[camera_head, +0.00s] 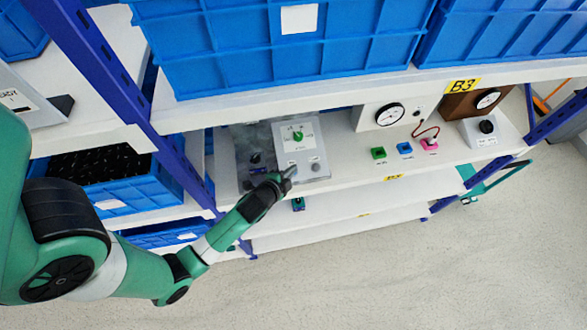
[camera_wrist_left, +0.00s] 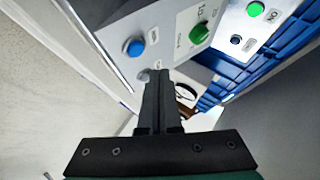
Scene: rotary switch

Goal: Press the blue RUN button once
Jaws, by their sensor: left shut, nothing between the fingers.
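A pale control panel with a green rotary knob (camera_head: 297,135) stands on the middle shelf. In the left wrist view the knob (camera_wrist_left: 200,33) shows with a round blue button (camera_wrist_left: 134,47) beside it; its label is too small to read. The blue button does not show in the head view, where my left gripper covers the panel's lower left. A grey button (camera_head: 316,167) is on the panel's lower right. My left gripper (camera_head: 291,171) is shut and empty, its tips over the panel's lower edge. In the wrist view its tips (camera_wrist_left: 158,72) are close beside the grey button. My right gripper is not in view.
A dark unit with a black knob (camera_head: 256,159) stands left of the panel. Green (camera_head: 378,153), blue (camera_head: 405,149) and pink (camera_head: 429,144) blocks sit to the right, below a dial gauge (camera_head: 390,115). Blue crates (camera_head: 250,45) fill the shelf above. The floor in front is clear.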

